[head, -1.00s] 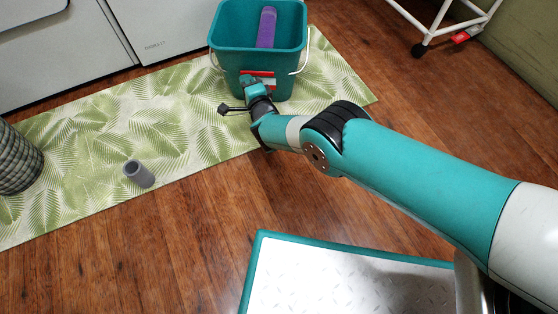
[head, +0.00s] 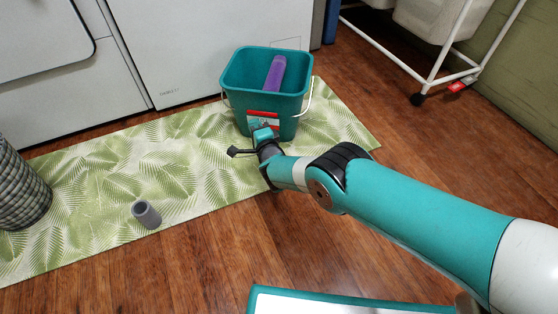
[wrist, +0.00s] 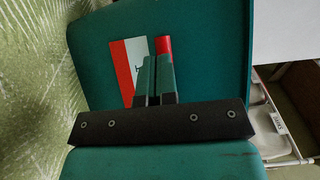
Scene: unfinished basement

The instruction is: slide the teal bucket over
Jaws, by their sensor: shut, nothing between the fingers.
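The teal bucket (head: 290,122) stands upright on the leaf-patterned mat (head: 180,175), in front of a white appliance. It has a white wire handle hanging at its sides, a red and white label on its front, and a purple object (head: 275,73) inside. My gripper (head: 263,134) is at the bucket's front, low by the label. In the wrist view the bucket wall (wrist: 200,45) fills most of the picture, with my shut, empty fingers (wrist: 154,75) pointing at it beside the label. I cannot tell for certain whether the fingertips touch the wall.
A grey cup-like cylinder (head: 146,214) is on the mat at the left. A woven basket (head: 18,190) stands at the left edge. White appliances (head: 200,50) stand behind the mat. A white wheeled rack (head: 430,75) is at the right. Wooden floor right of the mat is clear.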

